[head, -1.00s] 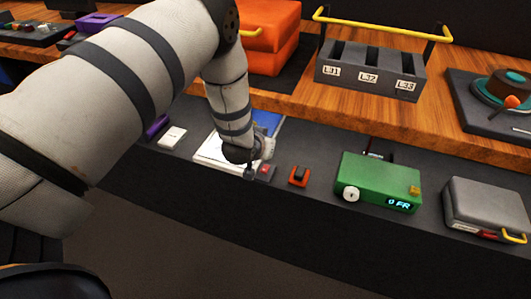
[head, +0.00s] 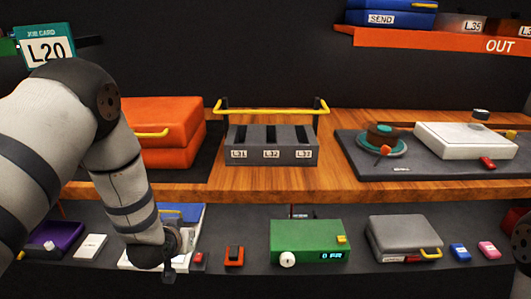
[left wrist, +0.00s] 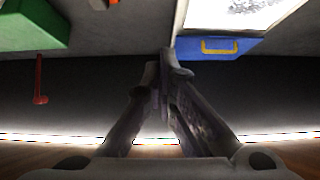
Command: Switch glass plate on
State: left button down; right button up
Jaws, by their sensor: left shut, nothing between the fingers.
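A pale plate (head: 135,262) with a blue part (head: 192,212) behind it lies on the lower dark shelf. In the left wrist view the plate (left wrist: 240,12) looks bright white with a speckled patch, and the blue part (left wrist: 225,57) has a yellow handle. A small red switch (head: 199,259) sits just right of the plate. My left gripper (head: 169,276) is shut and empty at the plate's front right, left of the switch; contact cannot be told. Its fingertips also show in the left wrist view (left wrist: 165,68). My arm hides part of the plate. My right gripper is not in view.
An orange rocker switch (head: 234,257), a green box (head: 300,236) and a grey case (head: 392,233) stand to the right on the lower shelf. A white switch (head: 91,247) is left. The wooden upper shelf (head: 330,185) carries a slotted rack (head: 270,153) and another white plate (head: 464,139).

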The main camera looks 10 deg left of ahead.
pick_arm(q)
jog(key=s+d+f+g, duration=0.2)
jog(key=s+f, duration=0.2)
jog(key=s, duration=0.3)
jog(key=s+d+f+m+g+h, duration=0.1)
jog(key=s+d+f+g, duration=0.15)
jog(key=s, duration=0.45)
jog(key=s+d+f+g, duration=0.1)
jog(key=s+f, duration=0.3)
jog(key=s, duration=0.3)
jog(key=s+d+g, duration=0.2)
jog(key=s+g, duration=0.1)
jog(key=s, duration=0.6)
jog(key=s+d+m+g+h, duration=0.1)
jog(key=s+d+g, duration=0.1)
jog(key=s, duration=0.8)
jog(key=shift+s+g, duration=0.25)
jog(key=shift+g, duration=0.2)
